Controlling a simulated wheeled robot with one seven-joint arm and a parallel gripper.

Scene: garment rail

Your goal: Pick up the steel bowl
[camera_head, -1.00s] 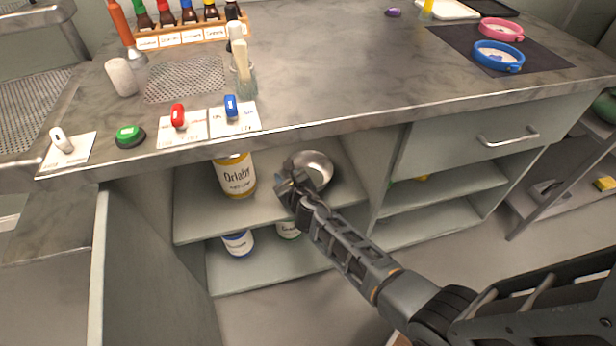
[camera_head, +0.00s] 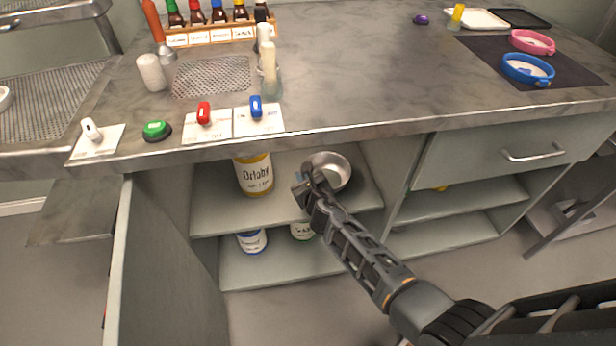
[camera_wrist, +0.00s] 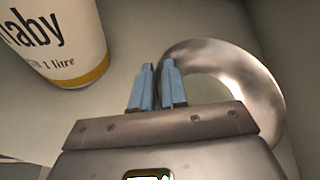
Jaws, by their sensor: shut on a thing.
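The shiny steel bowl (camera_head: 334,171) is at the upper shelf of the open cabinet under the counter, partly hidden by my arm. In the wrist view its curved wall and rim (camera_wrist: 262,84) lie just right of my fingers. My gripper (camera_head: 302,184) is at the bowl's left edge. In the wrist view its blue fingertips (camera_wrist: 157,88) are close together, shut on the near-left rim of the bowl; the contact is mostly hidden. I cannot tell whether the bowl is clear of the shelf.
A yellow-and-white labelled jar (camera_head: 255,175) stands left of the bowl and also shows in the wrist view (camera_wrist: 58,40). The counter edge (camera_head: 330,133) overhangs the shelf (camera_head: 215,213). Two tins, one blue-lidded (camera_head: 251,242), stand below. An open door (camera_head: 150,262) is at left.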

